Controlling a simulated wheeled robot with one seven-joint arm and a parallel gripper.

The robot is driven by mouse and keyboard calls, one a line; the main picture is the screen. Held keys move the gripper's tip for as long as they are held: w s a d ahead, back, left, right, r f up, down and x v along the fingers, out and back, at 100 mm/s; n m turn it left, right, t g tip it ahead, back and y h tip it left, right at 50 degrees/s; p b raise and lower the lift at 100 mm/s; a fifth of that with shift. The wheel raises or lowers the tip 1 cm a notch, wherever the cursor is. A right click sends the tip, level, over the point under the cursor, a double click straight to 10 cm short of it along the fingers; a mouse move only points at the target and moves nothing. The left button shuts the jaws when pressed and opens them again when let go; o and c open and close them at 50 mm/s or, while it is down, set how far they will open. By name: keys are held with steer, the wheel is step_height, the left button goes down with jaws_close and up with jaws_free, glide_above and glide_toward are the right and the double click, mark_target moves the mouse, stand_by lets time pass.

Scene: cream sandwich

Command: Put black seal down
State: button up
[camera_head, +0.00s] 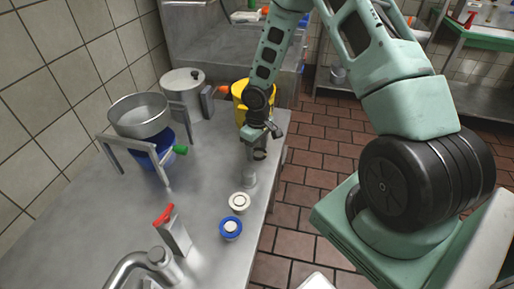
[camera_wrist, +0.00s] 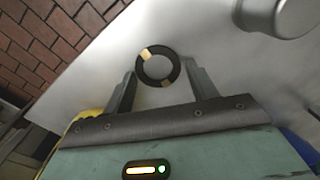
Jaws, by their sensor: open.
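The black seal (camera_wrist: 158,68), a dark ring with two tan patches, shows in the wrist view between the fingertips of my gripper (camera_wrist: 160,76). My gripper is open, with a finger on either side of the ring. Small gaps seem to show between ring and fingers. Whether the ring rests on the steel counter or sits just above it, I cannot tell. In the head view my gripper (camera_head: 261,150) points down over the right edge of the counter (camera_head: 205,165), and the seal is hard to make out there.
A grey metal cylinder (camera_head: 250,180) stands close by; it also shows in the wrist view (camera_wrist: 281,14). A white ring part (camera_head: 239,202) and a blue one (camera_head: 230,229) sit nearer. A yellow container (camera_head: 239,92) stands behind my gripper. A pot (camera_head: 141,116) is at left.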

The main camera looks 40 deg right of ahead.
steer(key=shift+d, duration=0.3)
steer(key=shift+r, duration=0.15)
step_height(320, 180, up, 12)
steer(key=p, duration=0.2)
steer(key=s+a+r+n, duration=0.1)
steer(key=s+a+r, duration=0.35)
steer(key=a, duration=0.35)
steer(key=s+a+r+n, duration=0.1)
steer(key=s+a+r, duration=0.2)
steer(key=a+r, duration=0.35)
steer(key=s+a+r+n, duration=0.1)
steer(key=s+a+r, duration=0.1)
steer(key=s+a, duration=0.3)
steer(key=s+a+r+n, duration=0.1)
steer(key=s+a, duration=0.4)
steer(key=s, duration=0.7)
steer(key=shift+r+y, duration=0.3)
steer(key=shift+r, duration=0.25)
